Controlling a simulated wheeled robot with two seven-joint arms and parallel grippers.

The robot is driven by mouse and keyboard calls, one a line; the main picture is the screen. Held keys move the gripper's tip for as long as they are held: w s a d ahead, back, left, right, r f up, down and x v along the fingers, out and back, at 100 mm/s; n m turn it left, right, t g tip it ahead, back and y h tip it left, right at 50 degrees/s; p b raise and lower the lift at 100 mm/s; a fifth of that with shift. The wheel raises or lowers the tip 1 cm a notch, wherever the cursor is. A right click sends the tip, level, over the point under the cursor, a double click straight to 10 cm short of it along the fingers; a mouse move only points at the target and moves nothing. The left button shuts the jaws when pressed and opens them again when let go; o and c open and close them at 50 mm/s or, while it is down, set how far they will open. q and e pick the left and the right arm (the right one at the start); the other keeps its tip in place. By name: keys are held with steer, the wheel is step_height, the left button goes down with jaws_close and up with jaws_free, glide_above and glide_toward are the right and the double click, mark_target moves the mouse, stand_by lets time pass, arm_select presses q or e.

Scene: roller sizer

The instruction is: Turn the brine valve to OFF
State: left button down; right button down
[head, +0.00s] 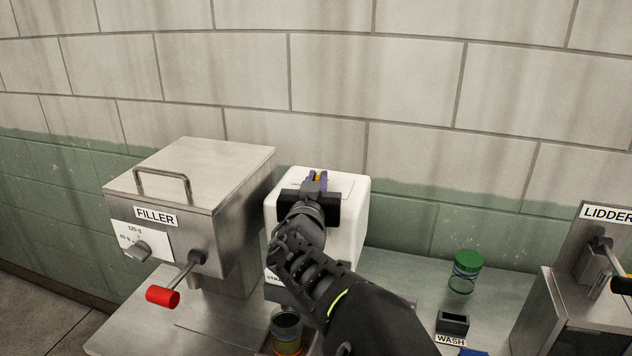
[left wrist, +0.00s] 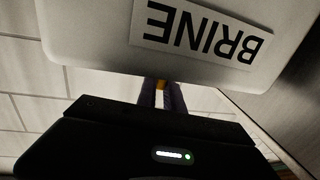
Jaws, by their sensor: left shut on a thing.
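The white brine box (head: 353,205) stands beside the filler on the steel counter. Its BRINE label (left wrist: 205,32) shows upside down in the left wrist view. My left gripper (head: 317,178) is over the top of the box, with its purple fingers shut on a small yellow-orange piece, which looks like the brine valve handle. A bit of the handle (left wrist: 161,85) shows between the fingers in the left wrist view. My gripper body and arm hide most of the valve and the box front, so I cannot read the valve's setting. My right gripper is in neither view.
The steel filler (head: 230,215) with a red-knobbed lever (head: 163,296) is left of the box. A jar (head: 287,330) stands below my arm. A green-lidded jar (head: 466,268), a WASH holder (head: 453,322) and the lidder (head: 560,300) are to the right.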

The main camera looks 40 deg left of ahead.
arm_select(q)
steer(key=n+g+y+b, duration=0.1)
steer(key=g+y, duration=0.1)
steer(key=n+g+y+b, duration=0.1)
steer(key=n+g+y, duration=0.2)
steer(key=n+y, duration=0.1)
steer(key=shift+w+d+f+g+y+b, duration=0.1)
steer(key=shift+w+d+g+y+b, duration=0.2)
steer(key=shift+w+d+g+b, duration=0.1)
steer(key=n+g+y, duration=0.2)
steer(key=n+g, duration=0.1)
steer(key=shift+w+b, duration=0.15)
steer(key=shift+b, duration=0.15)
steer(key=n+g, duration=0.2)
steer(key=g, duration=0.1)
steer(key=n+g, duration=0.1)
steer(key=shift+w+r+g+y+p, duration=0.15)
steer(key=shift+r+g+y+p, duration=0.1)
steer(key=shift+g+y+p, duration=0.15)
steer(key=shift+w+n+g+p, duration=0.1)
steer(key=shift+n+g+p, duration=0.6)
steer(key=shift+n+g, duration=0.7)
steer(key=shift+w+n+g+p, duration=0.1)
steer(key=shift+n+g+p, duration=0.65)
steer(key=shift+g, duration=1.15)
steer(key=shift+r, duration=0.1)
steer(key=c, duration=1.5)
jaws_free()
steer(key=shift+o, duration=0.2)
steer(key=shift+f, duration=0.2)
